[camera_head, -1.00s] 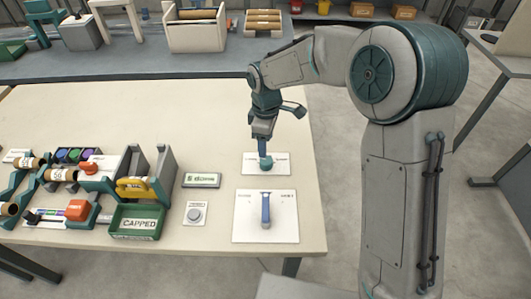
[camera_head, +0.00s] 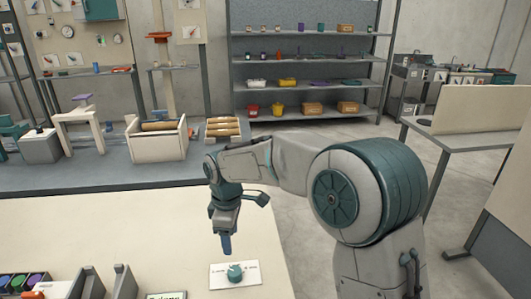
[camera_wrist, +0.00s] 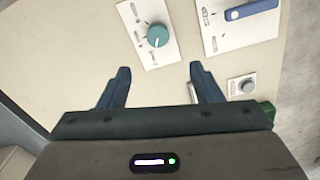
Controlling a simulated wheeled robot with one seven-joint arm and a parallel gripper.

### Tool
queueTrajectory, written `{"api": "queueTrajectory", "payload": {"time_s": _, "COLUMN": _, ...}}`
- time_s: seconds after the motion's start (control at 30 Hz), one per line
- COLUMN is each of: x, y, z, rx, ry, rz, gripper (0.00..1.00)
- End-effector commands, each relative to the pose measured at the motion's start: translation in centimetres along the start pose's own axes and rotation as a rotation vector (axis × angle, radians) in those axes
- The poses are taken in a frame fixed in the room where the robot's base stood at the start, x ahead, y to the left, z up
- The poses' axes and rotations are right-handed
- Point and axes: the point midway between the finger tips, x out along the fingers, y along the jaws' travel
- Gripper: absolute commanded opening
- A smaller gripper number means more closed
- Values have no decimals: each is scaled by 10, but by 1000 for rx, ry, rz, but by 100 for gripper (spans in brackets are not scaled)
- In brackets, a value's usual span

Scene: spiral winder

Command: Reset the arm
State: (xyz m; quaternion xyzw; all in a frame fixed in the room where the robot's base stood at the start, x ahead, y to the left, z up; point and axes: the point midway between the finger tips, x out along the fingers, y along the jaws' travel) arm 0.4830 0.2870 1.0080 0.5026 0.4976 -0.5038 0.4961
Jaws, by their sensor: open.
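My gripper (camera_head: 226,245) is above the near table, over a white plate (camera_head: 222,282) with a round teal knob (camera_head: 235,272). The gripper points down and its fingers are empty. In the wrist view my gripper (camera_wrist: 157,85) shows two dark blue fingers spread wide apart. The teal knob (camera_wrist: 158,36) lies beyond the fingertips, apart from them. A second white panel with a blue lever (camera_wrist: 250,9) is at the upper right of the wrist view, and a grey round button (camera_wrist: 247,85) sits below it.
A bench behind holds a cream box (camera_head: 157,140) and several tan rolls (camera_head: 222,128). A shelf (camera_head: 300,75) with small goods stands at the back. Another table (camera_head: 460,140) is at the right.

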Motion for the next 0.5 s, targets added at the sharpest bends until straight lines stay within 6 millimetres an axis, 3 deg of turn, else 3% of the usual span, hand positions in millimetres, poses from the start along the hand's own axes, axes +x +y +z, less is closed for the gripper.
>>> {"api": "queueTrajectory", "payload": {"time_s": 0.13, "x": -18, "y": -6, "z": 36, "rx": 131, "ry": -8, "rz": 35, "gripper": 59}}
{"api": "queueTrajectory", "payload": {"time_s": 0.27, "x": -38, "y": -20, "z": 86, "rx": 337, "ry": -11, "rz": 77, "gripper": 59}}
{"api": "queueTrajectory", "payload": {"time_s": 0.5, "x": -63, "y": -65, "z": 176, "rx": 751, "ry": 19, "rz": 147, "gripper": 59}}
